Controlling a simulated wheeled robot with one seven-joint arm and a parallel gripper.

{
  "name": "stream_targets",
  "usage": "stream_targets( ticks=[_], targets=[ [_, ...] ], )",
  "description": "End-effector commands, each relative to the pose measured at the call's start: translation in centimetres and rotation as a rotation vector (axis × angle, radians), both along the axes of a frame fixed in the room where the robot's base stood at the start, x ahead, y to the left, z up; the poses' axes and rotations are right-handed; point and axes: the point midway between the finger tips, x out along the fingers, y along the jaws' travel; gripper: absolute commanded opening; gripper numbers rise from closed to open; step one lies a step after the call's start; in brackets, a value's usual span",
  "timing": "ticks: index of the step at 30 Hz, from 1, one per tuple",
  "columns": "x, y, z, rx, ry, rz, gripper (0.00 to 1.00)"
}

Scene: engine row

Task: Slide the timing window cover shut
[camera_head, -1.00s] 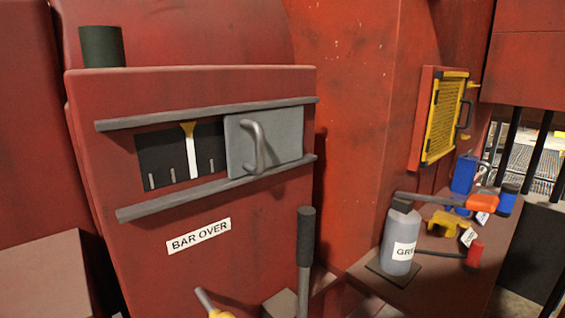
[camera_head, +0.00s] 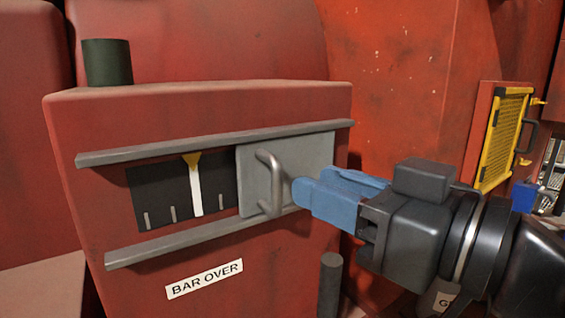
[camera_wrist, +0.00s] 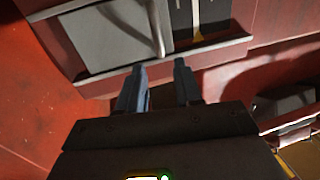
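The timing window cover (camera_head: 305,160) is a grey plate between two rails on the red housing. It covers the right part of the slot, and the dark timing window (camera_head: 160,195) with a yellow-tipped white pointer is exposed to its left. A bent grey handle (camera_head: 274,185) stands out from the cover. My gripper (camera_head: 312,184) is open and empty, its blue fingers just right of the handle in the head view. In the wrist view, my gripper (camera_wrist: 159,67) has a clear gap between its fingers, and the handle (camera_wrist: 156,30) lies ahead of that gap, apart from the fingertips.
The upper rail (camera_head: 205,144) and lower rail (camera_head: 190,238) stick out from the housing. A dark upright grip (camera_head: 330,285) stands below my gripper. A yellow grille panel (camera_head: 503,140) is on the right. The space left of the handle is clear.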

Motion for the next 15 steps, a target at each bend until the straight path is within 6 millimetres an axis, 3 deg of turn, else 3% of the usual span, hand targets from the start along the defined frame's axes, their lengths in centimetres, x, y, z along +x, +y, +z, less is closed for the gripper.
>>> stream_targets(
  ticks=[5,15],
  targets=[
    [0.9,1.1,0.3,-0.001,-0.001,0.009,0.34],
    [4.4,4.6,0.3,-0.001,-0.001,0.006,0.34]
  ],
)
